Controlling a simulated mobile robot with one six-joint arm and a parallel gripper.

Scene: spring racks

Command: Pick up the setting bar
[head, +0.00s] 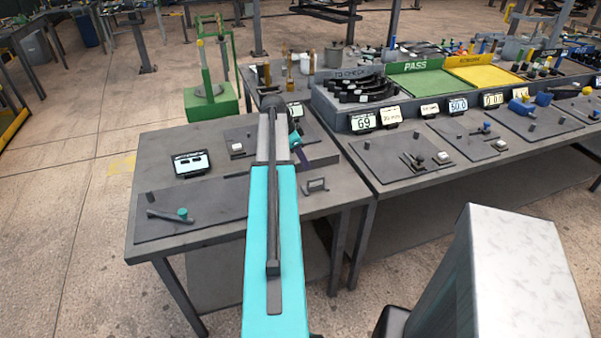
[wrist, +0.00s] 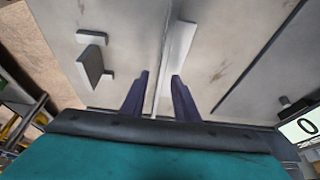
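My gripper (wrist: 160,98) points down at the grey bench top, its two dark purple fingers apart. One purple finger (head: 297,148) shows at the arm's right side.
A small grey bracket (head: 316,185) lies right of my arm, also in the wrist view (wrist: 93,58). A display (head: 190,163) and a mat with a teal-knobbed lever (head: 181,215) are left. The right bench holds mats, displays, and green (head: 415,82) and yellow trays (head: 487,76).

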